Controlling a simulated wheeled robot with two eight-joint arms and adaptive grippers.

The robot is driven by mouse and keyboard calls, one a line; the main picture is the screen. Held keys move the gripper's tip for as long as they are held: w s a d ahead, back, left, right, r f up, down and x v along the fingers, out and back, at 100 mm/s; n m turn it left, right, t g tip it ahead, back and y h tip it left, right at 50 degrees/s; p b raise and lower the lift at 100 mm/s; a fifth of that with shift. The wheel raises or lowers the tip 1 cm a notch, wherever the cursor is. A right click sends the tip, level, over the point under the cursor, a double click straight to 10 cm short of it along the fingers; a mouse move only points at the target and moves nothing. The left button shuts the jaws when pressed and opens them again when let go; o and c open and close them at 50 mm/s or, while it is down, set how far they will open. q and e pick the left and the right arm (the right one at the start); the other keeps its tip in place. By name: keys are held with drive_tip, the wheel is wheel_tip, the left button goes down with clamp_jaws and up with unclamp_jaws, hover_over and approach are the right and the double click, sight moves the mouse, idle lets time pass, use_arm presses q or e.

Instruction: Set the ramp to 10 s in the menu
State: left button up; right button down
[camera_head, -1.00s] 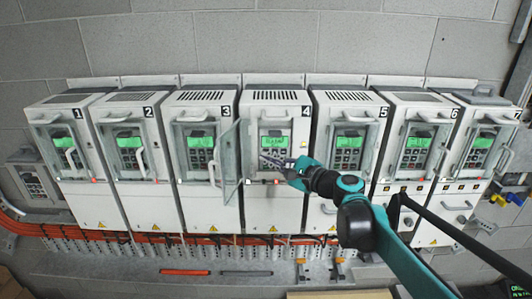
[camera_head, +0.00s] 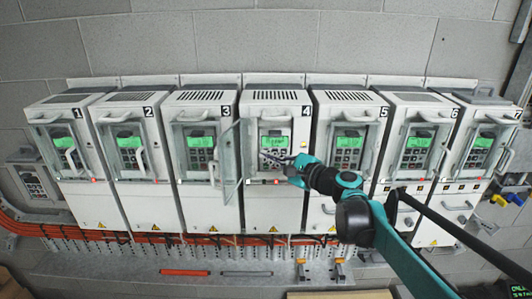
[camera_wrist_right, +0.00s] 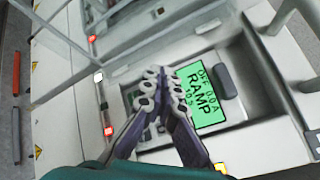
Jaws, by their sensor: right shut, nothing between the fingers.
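Drive 4 (camera_head: 272,210) stands in the middle of the row with its clear door (camera_head: 229,160) swung open to the left. Its lit green display (camera_head: 275,142) also shows in the right wrist view (camera_wrist_right: 212,85). There it reads OFF, 0.0 A and RAMP, with a small line that seems to read 10 s. My right gripper (camera_head: 264,154) is shut and empty, its fingertips in front of the keypad under the display. In the right wrist view the fingers (camera_wrist_right: 155,76) hide most keys, and I cannot tell whether they touch one. My left gripper is out of view.
Drive 3 (camera_head: 205,205) and drive 5 (camera_head: 343,200) stand close on either side with their clear doors shut. Several more drives line the wall. Orange cables and a perforated metal strip (camera_head: 230,255) run below.

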drive_tip(key=shift+w, duration=0.25)
idle(0.3)
drive_tip(key=shift+s, duration=0.85)
drive_tip(key=s, duration=0.5)
drive_tip(key=shift+f, duration=0.1)
idle(1.1)
